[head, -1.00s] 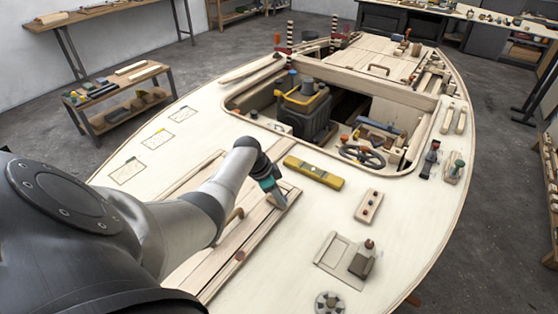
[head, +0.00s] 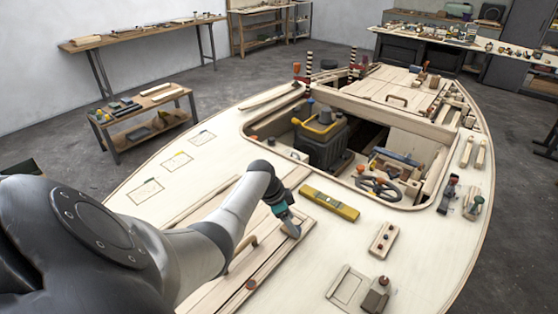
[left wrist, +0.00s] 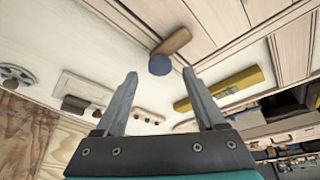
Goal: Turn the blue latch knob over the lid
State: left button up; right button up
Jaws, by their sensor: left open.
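The blue latch knob (left wrist: 159,65) shows in the left wrist view as a dark blue round end on a wooden latch bar (left wrist: 175,41), which lies at the edge of the planked lid (left wrist: 232,18). In the head view the lid (head: 222,284) is the long wooden panel with a handle (head: 243,245); my gripper hides the blue knob there. My left gripper (head: 292,229) is low over the lid's far right end. In the left wrist view its fingers (left wrist: 160,76) are open and empty, with the knob between and just beyond the tips. Contact cannot be told. My right gripper is not in view.
A yellow spirit level (head: 328,203) lies on the deck just beyond my left gripper. A block with coloured buttons (head: 383,239) and a small box (head: 375,296) stand to the right. The open cockpit (head: 437,190) lies behind. Bare deck (head: 330,240) separates them.

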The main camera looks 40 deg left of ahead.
pick_arm(q)
jog(key=p+v, duration=0.2)
jog(key=v, duration=1.1)
jog(key=shift+p, duration=0.35)
jog(key=shift+d, duration=0.15)
